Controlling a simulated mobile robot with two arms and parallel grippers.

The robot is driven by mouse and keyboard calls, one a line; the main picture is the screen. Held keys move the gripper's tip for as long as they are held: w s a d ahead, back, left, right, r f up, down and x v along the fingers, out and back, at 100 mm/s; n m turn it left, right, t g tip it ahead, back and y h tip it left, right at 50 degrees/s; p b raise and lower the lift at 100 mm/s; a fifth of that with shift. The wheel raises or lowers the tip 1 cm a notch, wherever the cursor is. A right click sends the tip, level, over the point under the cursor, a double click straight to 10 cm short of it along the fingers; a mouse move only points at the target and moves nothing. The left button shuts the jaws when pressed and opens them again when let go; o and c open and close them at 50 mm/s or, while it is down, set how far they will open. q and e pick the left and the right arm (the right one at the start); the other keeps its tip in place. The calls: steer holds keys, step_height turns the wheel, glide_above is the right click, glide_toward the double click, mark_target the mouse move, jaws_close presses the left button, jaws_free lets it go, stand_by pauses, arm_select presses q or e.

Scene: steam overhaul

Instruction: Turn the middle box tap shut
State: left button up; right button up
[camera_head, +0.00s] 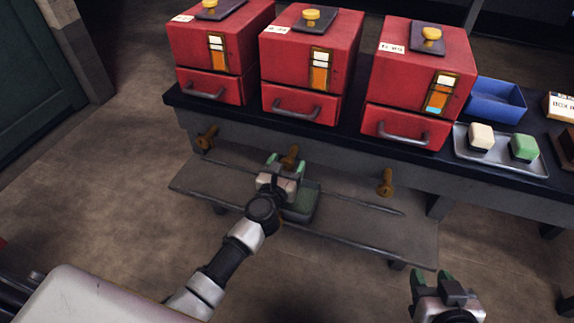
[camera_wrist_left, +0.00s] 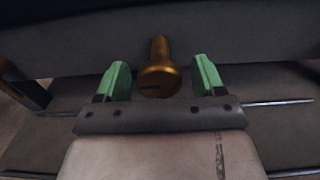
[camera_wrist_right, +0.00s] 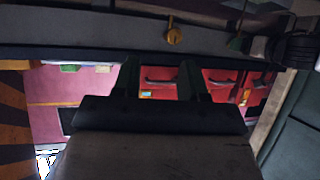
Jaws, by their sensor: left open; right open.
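The middle box tap (camera_head: 290,155) is a brass tap under the bench edge, below the middle red box (camera_head: 308,75). My left gripper (camera_head: 285,165) is at this tap. In the left wrist view the tap (camera_wrist_left: 158,78) stands between the two green fingertips (camera_wrist_left: 160,80), with gaps on both sides. That gripper is open and holds nothing. A slot shows dark on the tap's round end. My right gripper (camera_head: 432,280) is open and empty at the lower right, away from the bench. Its fingers also show in the right wrist view (camera_wrist_right: 160,80).
Other brass taps sit under the left box (camera_head: 207,137) and right box (camera_head: 386,183). A lower shelf (camera_head: 360,225) with a green container (camera_head: 303,203) lies below. A tray (camera_head: 500,160) with two blocks and a blue bin (camera_head: 495,100) stand on the bench's right.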

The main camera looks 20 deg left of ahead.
arm_select(q)
steer(key=c, duration=0.9)
steer(key=shift+r+m+p, duration=0.1)
steer(key=shift+m+p, duration=0.25)
steer(key=shift+m, duration=0.45)
steer(key=m+p, duration=0.2)
steer(key=m, duration=0.6)
steer(key=shift+m+p, duration=0.4)
steer(key=m+p, duration=0.2)
steer(key=m, duration=0.3)
steer(key=shift+m, duration=0.4)
steer(key=shift+m+p, duration=0.3)
steer(key=shift+m, duration=0.7)
arm_select(e)
steer(key=s+d+f+g+h, duration=0.1)
steer(key=s+f+g, duration=0.2)
steer(key=s+g, duration=0.1)
steer(key=s+d+f+g+h, duration=0.1)
steer(key=s+d+f+g, duration=0.1)
steer(key=s+f+g, duration=0.1)
steer(key=shift+s+d+g, duration=0.3)
steer(key=shift+s+g, duration=0.6)
steer(key=shift+s, duration=0.25)
